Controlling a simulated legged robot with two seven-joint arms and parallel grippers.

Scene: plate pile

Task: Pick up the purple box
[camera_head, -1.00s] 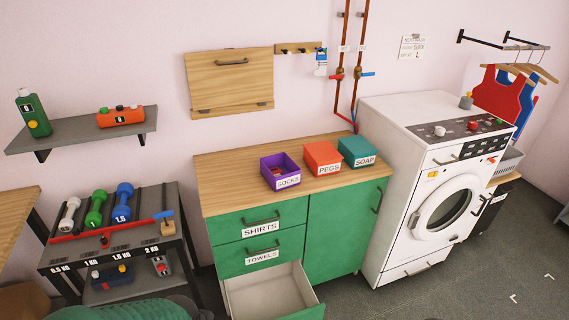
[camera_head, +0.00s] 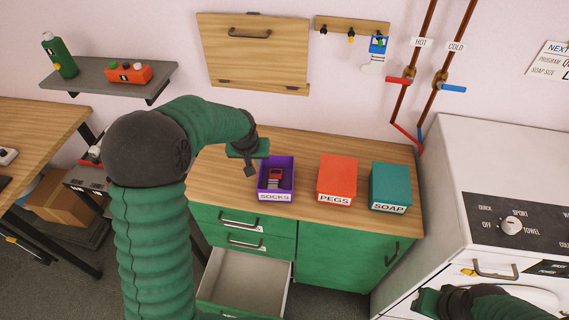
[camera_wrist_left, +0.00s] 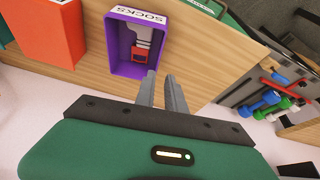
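The purple box (camera_head: 288,181), labelled SOCKS, stands open-topped on the wooden counter with a red and grey item (camera_head: 275,178) inside. It also shows in the left wrist view (camera_wrist_left: 115,45), upside down, beyond my fingertips. My left gripper (camera_head: 251,170) is above the counter, just left of the box and apart from it. In the left wrist view its two grey fingers (camera_wrist_left: 162,88) have a narrow gap with nothing between them. My right gripper (camera_head: 428,302) is low at the right, in front of the washing machine; its fingers are not clear.
The red PEGS box (camera_head: 338,175) and teal SOAP box (camera_head: 390,184) stand right of the purple box on the counter (camera_head: 225,185). An open drawer (camera_head: 245,275) sticks out below. The washing machine (camera_head: 450,150) borders the counter on the right. A shelf (camera_head: 105,76) hangs at the upper left.

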